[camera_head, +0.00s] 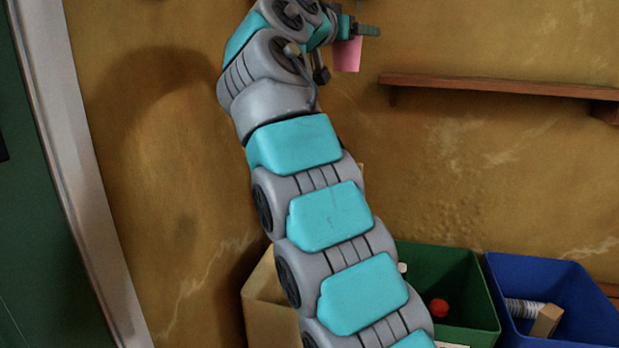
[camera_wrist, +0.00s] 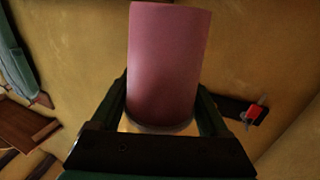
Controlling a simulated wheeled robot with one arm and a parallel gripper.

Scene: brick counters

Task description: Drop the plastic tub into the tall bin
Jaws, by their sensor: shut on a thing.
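The plastic tub looks like a pink cylinder (camera_wrist: 167,60) in the wrist view. My gripper (camera_wrist: 163,105) is shut on it, one dark finger on each side. In the head view the pink tub (camera_head: 347,54) hangs at my gripper (camera_head: 357,30), high up near the wall. Three bins stand low in the head view: a tan one (camera_head: 262,315) partly hidden behind my arm, a green one (camera_head: 470,315) and a blue one (camera_head: 585,300). I cannot tell for certain which is the tall bin. The tub is above and apart from all of them.
A wooden wall shelf (camera_head: 490,87) juts out right of the tub. The green bin holds a red item (camera_head: 439,308); the blue bin holds a ridged grey item (camera_head: 523,308) and a tan block (camera_head: 546,320). A pale post (camera_head: 80,170) stands at left.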

